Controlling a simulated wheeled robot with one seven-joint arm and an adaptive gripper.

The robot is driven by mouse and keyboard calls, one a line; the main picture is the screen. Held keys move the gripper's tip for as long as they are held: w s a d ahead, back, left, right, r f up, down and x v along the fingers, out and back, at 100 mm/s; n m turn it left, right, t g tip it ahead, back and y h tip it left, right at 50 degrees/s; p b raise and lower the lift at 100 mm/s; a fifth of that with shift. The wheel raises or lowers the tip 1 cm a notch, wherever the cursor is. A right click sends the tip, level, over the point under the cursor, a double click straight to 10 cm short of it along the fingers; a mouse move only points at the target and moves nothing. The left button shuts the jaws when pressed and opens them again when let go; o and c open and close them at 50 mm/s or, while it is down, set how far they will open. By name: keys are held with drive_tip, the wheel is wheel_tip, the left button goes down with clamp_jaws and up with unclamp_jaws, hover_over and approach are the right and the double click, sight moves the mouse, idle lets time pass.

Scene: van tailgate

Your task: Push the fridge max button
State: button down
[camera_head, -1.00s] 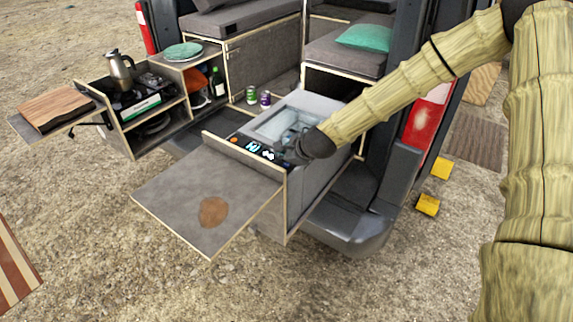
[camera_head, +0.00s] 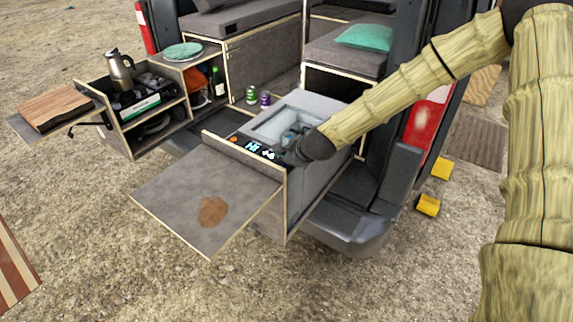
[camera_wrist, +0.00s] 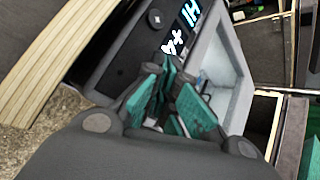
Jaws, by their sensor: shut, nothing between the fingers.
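The fridge (camera_head: 316,104) is a grey box with a pale open well, standing in the pull-out at the van's rear. Its dark control panel (camera_head: 262,149) carries lit cyan and white signs, with "HI" among them. My gripper (camera_head: 289,152) is at the panel's right end. In the wrist view my gripper (camera_wrist: 160,72) has its teal-padded fingers shut and empty, just in front of the panel. I cannot tell whether the fingertips touch it. I cannot make out which sign is the max button.
A wooden-edged board (camera_head: 205,190) with a brown stain lies in front of the fridge. Its raised edge stands close by the panel. At the left a kitchen unit holds a kettle (camera_head: 120,70). Two small cans (camera_head: 251,95) stand behind the fridge. Open gravel lies in front.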

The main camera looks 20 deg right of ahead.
sight(284, 165)
drive_tip(key=shift+f, duration=0.2)
idle(0.3)
drive_tip(key=shift+r, duration=0.65)
drive_tip(key=shift+p, duration=0.3)
wheel_tip(284, 165, up, 6)
drive_tip(key=p, duration=0.4)
drive_tip(key=shift+d, duration=0.1)
idle(0.8)
